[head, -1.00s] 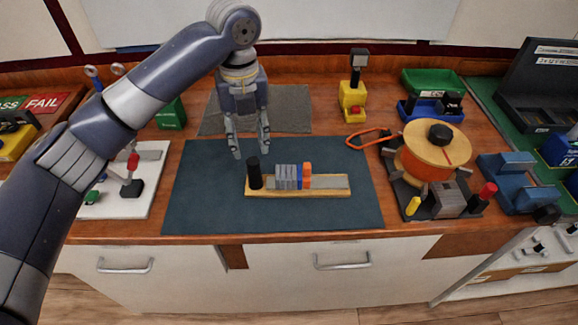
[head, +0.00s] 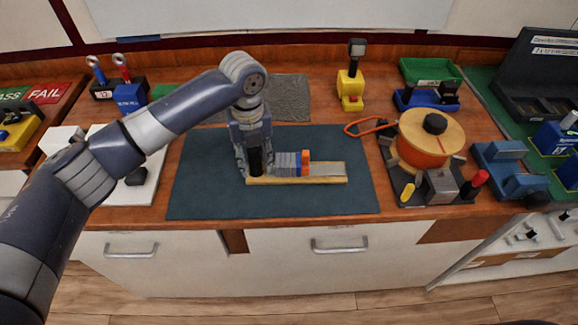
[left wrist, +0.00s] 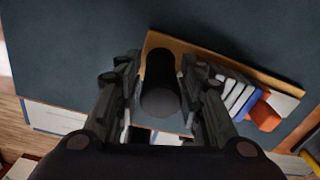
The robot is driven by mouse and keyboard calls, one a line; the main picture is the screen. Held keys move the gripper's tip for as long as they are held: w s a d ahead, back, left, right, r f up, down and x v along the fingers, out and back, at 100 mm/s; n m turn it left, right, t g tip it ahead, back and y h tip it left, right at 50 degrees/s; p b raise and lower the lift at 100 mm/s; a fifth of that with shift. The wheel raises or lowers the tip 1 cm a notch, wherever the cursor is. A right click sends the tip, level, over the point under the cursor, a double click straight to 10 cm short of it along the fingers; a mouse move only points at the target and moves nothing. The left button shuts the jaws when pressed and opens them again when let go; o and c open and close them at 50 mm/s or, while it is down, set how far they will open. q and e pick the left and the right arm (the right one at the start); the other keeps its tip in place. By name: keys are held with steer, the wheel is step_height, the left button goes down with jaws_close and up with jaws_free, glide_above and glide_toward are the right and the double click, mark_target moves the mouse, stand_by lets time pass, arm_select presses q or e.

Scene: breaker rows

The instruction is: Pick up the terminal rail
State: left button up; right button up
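The terminal rail (head: 328,172) lies on the dark blue mat. It has a wooden base, a grey rail strip, grey, blue and orange blocks, and an upright black handle (head: 256,163) at its left end. My left gripper (head: 255,168) points down with its fingers on either side of the handle. In the left wrist view the handle (left wrist: 160,85) stands between the fingertips (left wrist: 161,66), with narrow gaps beside it, so the gripper looks open. The blocks (left wrist: 238,97) lie to the right there. My right gripper is not in view.
The mat (head: 290,205) is otherwise clear. To its right stand an orange spool (head: 425,150) and an orange loop (head: 365,126). A yellow stand (head: 350,90) is behind. A white board (head: 150,190) lies to the left, partly behind my arm. Drawers run below the bench's front edge.

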mark_target(254, 149)
arm_select(q)
steer(key=shift+c, duration=0.8)
jaws_close()
steer(key=shift+r, duration=0.7)
step_height(254, 149, up, 2)
steer(key=shift+w+r+b, duration=0.1)
steer(key=shift+r+b, duration=0.1)
steer(key=shift+b, duration=0.45)
steer(key=s+d+r+b, duration=0.1)
steer(key=s+b, duration=0.1)
steer(key=s, duration=1.4)
steer(key=shift+d+r, duration=0.2)
steer(key=shift+d, duration=0.15)
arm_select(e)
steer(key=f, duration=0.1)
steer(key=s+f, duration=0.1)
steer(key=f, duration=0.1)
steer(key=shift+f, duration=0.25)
